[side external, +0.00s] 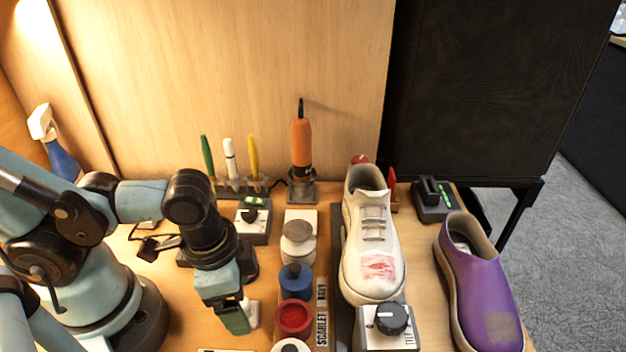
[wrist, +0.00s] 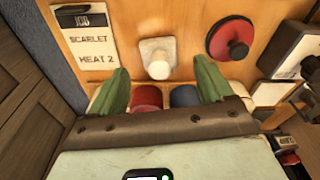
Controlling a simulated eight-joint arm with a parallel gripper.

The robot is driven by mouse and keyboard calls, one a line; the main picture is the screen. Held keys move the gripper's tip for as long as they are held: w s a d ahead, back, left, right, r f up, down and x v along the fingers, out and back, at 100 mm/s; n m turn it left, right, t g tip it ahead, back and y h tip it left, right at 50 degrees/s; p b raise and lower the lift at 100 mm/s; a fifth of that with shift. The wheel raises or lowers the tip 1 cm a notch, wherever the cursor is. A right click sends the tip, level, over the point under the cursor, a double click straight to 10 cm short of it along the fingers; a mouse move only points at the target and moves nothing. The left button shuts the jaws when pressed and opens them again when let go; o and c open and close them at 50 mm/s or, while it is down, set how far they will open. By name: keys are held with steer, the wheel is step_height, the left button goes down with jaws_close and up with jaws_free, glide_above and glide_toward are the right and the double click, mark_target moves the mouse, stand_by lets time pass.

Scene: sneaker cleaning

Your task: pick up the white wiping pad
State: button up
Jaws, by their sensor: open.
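The white wiping pad (wrist: 158,47) lies on the wooden bench in the wrist view, a small pale square with a rounded knob facing me. My gripper (wrist: 160,68) is open and empty, with one green finger to either side of the pad in the picture. The fingers look short of the pad, not touching it. In the side view my gripper (side external: 235,316) points down low over the bench, left of the paint pots. A white piece (side external: 252,313) shows just behind the fingers, mostly hidden by them; it looks like the pad.
A red round pad with a knob (wrist: 230,38) and a SCARLET HEAT 2 card (wrist: 83,38) flank the white pad. Blue (side external: 296,278) and red (side external: 294,318) pots stand right of my gripper. A white sneaker (side external: 372,245) and purple shoe (side external: 480,290) stand farther right.

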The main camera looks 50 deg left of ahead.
steer(key=shift+w+d+f, duration=0.15)
steer(key=shift+f, duration=1.1)
steer(key=c, duration=1.1)
